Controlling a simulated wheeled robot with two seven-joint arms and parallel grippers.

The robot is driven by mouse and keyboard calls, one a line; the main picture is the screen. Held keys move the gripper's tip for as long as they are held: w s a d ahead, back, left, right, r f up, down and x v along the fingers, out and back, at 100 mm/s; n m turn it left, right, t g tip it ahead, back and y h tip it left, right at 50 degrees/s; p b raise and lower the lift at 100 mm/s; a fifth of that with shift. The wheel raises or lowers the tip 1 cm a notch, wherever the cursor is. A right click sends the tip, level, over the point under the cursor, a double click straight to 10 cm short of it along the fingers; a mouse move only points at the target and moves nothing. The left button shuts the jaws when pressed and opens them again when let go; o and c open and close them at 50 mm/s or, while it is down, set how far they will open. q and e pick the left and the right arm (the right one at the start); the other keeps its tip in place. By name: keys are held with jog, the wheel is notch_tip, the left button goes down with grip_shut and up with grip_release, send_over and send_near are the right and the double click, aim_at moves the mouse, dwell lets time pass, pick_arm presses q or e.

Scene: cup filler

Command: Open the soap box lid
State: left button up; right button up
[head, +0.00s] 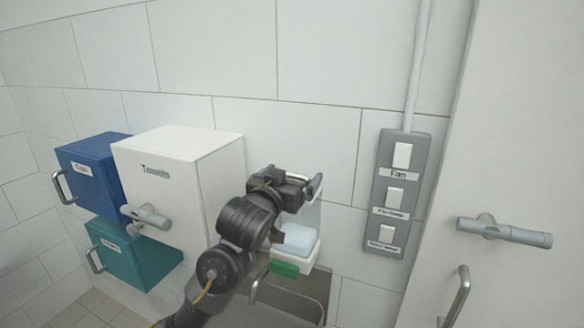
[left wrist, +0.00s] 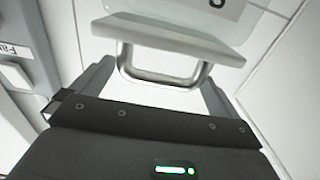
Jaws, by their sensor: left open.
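The soap box (head: 306,258) is a small white box on the tiled wall in the head view, with a pale bluish block (head: 297,238) showing in it. A pale panel (head: 313,214), which looks like its lid, stands raised behind the block, partly hidden by my gripper. My left gripper (head: 304,189) is at the panel's upper edge. In the left wrist view the open fingers (left wrist: 155,80) are on either side of a metal handle (left wrist: 165,78) on the light grey lid (left wrist: 180,34). I cannot tell whether they touch it. My right gripper is not in view.
A white towel box (head: 165,185) stands close left of my arm, with a blue box (head: 92,170) and a teal box (head: 135,255) beyond. A green piece (head: 285,269) is under the soap box, above a basin (head: 290,302). A grey switch panel (head: 400,195) is at right.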

pick_arm(q)
jog(key=shift+w+d, duration=0.15)
jog(key=shift+w, duration=0.1)
